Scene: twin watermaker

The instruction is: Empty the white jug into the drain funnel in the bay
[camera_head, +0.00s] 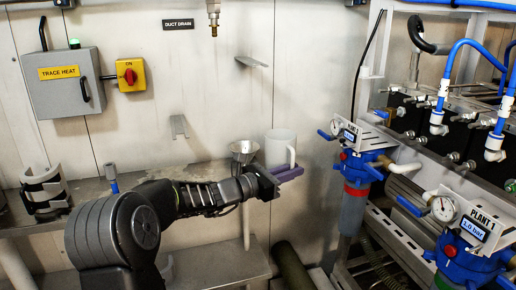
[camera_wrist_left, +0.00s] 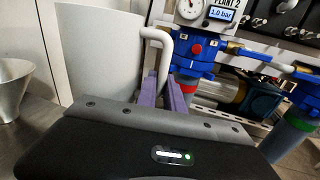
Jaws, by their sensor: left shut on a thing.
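The white jug (camera_head: 280,148) is upright over the back bench, and its handle faces right. My left gripper (camera_head: 289,173) comes in from the left, with its purple fingers at the jug. In the left wrist view, the jug (camera_wrist_left: 98,52) fills the upper left, and the purple fingers (camera_wrist_left: 163,92) are shut on its handle (camera_wrist_left: 163,60). I cannot tell whether the jug's base touches the bench. The metal drain funnel (camera_head: 244,150) stands just left of the jug; it also shows at the left edge of the wrist view (camera_wrist_left: 10,88). My right gripper is out of view.
A brass-tipped nozzle (camera_head: 214,30) hangs above the bay. A grey bracket (camera_head: 179,126) is on the wall. Blue filter housings with gauges (camera_head: 358,160) stand close on the right. A white clamp holder (camera_head: 45,188) and a trace heat box (camera_head: 65,84) are at left.

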